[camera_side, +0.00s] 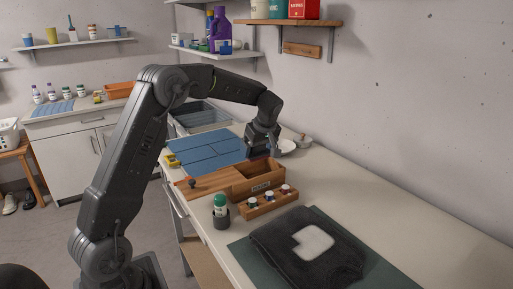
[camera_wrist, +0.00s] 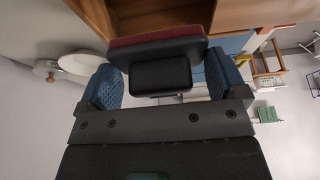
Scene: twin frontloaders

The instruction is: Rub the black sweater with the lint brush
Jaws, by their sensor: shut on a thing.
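The black sweater (camera_side: 275,240) lies folded on a dark green mat (camera_side: 378,262) at the front right in the side view, with a pale grey patch (camera_side: 313,242) on top. My gripper (camera_side: 262,147) is above the wooden box, well behind the sweater. In the wrist view my gripper (camera_wrist: 162,82) has its two blue textured pads shut on the black grip of the lint brush (camera_wrist: 160,74). The brush's dark red edge shows beyond the grip. Its working face is hidden. The sweater is not in the wrist view.
The open wooden box (camera_side: 258,184) with a label stands below my gripper. A small wooden rack (camera_side: 268,203) and a green-capped bottle (camera_side: 220,204) in a dark holder stand between box and sweater. A white dish (camera_side: 287,146) is behind. The counter right of the box is clear.

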